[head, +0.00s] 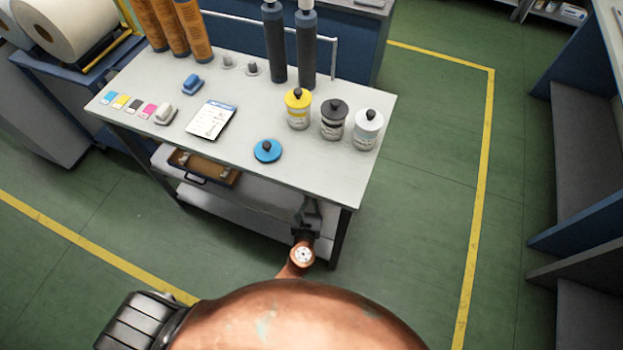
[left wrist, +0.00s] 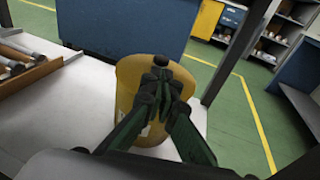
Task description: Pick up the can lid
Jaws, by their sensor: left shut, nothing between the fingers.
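A blue round lid with a black knob (head: 267,151) lies flat near the front edge of the grey table. No can shows under it. My left gripper (head: 308,207) is just past the table's front edge, lower than the top and right of the blue lid, apart from it. In the left wrist view its fingers (left wrist: 160,78) are shut and empty, in front of a yellow container (left wrist: 132,82) on the lower shelf. The blue lid does not show there. My right gripper is not in view.
Cans with yellow (head: 298,98), black (head: 334,107) and white (head: 368,115) lids stand at the tabletop's right. A paper card (head: 211,119) lies left of the blue lid. A wooden tray (left wrist: 35,82) sits on the lower shelf. Floor to the right is clear.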

